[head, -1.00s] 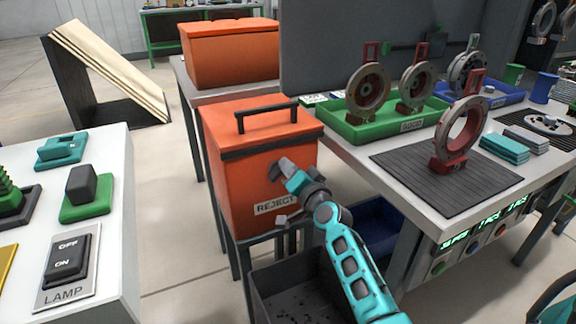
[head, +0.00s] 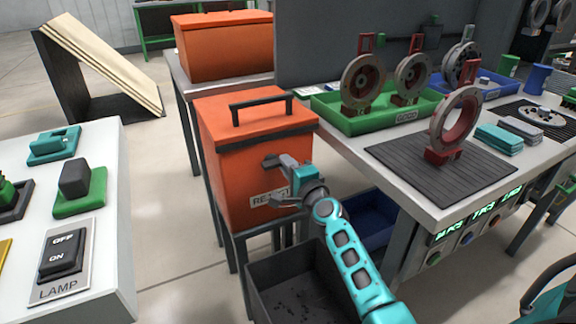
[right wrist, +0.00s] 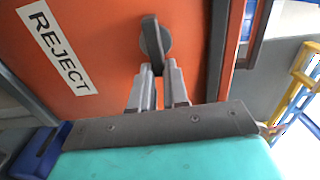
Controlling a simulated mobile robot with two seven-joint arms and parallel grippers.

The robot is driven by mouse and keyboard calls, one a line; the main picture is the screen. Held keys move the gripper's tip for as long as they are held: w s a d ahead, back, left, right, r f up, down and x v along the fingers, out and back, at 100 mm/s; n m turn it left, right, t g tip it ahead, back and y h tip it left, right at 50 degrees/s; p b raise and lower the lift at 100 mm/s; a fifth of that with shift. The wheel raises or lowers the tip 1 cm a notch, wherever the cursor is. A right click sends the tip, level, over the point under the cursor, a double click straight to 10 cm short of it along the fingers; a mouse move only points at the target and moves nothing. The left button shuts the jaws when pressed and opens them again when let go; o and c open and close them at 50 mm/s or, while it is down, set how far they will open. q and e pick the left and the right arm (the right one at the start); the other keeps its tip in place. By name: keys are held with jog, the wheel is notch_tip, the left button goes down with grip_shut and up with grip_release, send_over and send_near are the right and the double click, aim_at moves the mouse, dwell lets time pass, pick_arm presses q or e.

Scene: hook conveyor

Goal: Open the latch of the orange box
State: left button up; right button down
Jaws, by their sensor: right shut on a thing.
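The orange box (head: 228,180) with a black handle and a REJECT label stands on a dark stand in the head view, its lid down. In the right wrist view its front face (right wrist: 105,28) fills the upper left. The latch (right wrist: 152,42), a dark lever on a round base, is on that face. My right gripper (head: 269,181) is at the box front and hides the latch in the head view. In the right wrist view the fingers of my right gripper (right wrist: 160,72) are shut on the latch lever. My left gripper is not in view.
A dark open bin (head: 268,262) stands below the box. A table (head: 440,203) with a green tray (head: 328,106) and ring parts is at right. A white table (head: 112,215) with a lamp switch (head: 62,254) is at left. A second orange box (head: 225,50) stands behind.

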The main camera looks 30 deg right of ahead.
jog(key=shift+m, duration=0.3)
jog(key=c, duration=1.1)
grip_release()
jog(key=shift+s+a+p, duration=0.2)
jog(key=shift+s+p, duration=0.2)
jog(key=shift+s, duration=2.8)
jog(key=shift+s+a+p, duration=0.2)
jog(key=shift+s+p, duration=0.2)
jog(key=shift+s, duration=2.8)
